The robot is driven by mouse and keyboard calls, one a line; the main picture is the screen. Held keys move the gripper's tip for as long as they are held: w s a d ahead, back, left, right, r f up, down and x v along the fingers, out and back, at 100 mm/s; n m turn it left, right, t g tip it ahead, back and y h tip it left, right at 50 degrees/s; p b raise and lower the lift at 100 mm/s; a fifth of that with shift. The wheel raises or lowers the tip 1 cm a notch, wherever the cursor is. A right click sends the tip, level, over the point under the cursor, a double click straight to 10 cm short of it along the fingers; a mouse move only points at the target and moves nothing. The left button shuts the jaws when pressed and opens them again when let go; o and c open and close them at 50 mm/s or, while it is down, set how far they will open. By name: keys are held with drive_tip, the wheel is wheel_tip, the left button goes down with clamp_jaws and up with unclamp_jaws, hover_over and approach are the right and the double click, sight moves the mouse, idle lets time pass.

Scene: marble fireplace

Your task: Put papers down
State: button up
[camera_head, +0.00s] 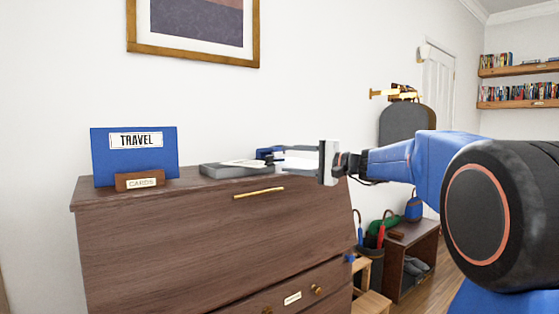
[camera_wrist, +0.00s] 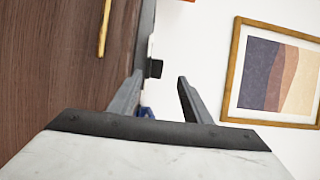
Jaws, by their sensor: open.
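White papers (camera_head: 243,163) lie flat on a low grey tray (camera_head: 235,171) on top of the brown wooden cabinet (camera_head: 130,190). More white shows to their right, partly hidden by my gripper. A blue and dark object (camera_head: 268,154) sits at the right end of the tray; I cannot tell what it is. My gripper (camera_head: 290,158) reaches in from the right at about the height of the cabinet top. In the wrist view my gripper (camera_wrist: 161,76) has its fingers apart, with a small black part seen between them. No paper is clearly between the fingers.
A framed picture (camera_head: 195,28) hangs above. A low wooden shelf (camera_head: 415,235) stands on the floor at right. The cabinet top between holder and tray is clear.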

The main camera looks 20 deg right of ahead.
drive_tip(key=shift+v, duration=2.7)
drive_tip(key=shift+a+f, duration=0.1)
drive_tip(key=s+a+f+n+g+h, duration=0.35)
drive_tip(key=s+a+f+g, duration=0.25)
drive_tip(key=s+a+f, duration=0.9)
drive_tip(key=s+d+f+n+g+h, duration=0.1)
drive_tip(key=s+d+f+n+h, duration=0.2)
drive_tip(key=s+f, duration=0.8)
drive_tip(key=s+d+f+n+g+h, duration=0.1)
drive_tip(key=s+d+f+n+h, duration=0.2)
drive_tip(key=s+f, duration=0.8)
drive_tip(key=shift+s+d+f+g+h, duration=0.25)
drive_tip(key=shift+d+g+h, duration=0.15)
drive_tip(key=shift+d+h, duration=0.7)
drive_tip(key=shift+d, duration=0.1)
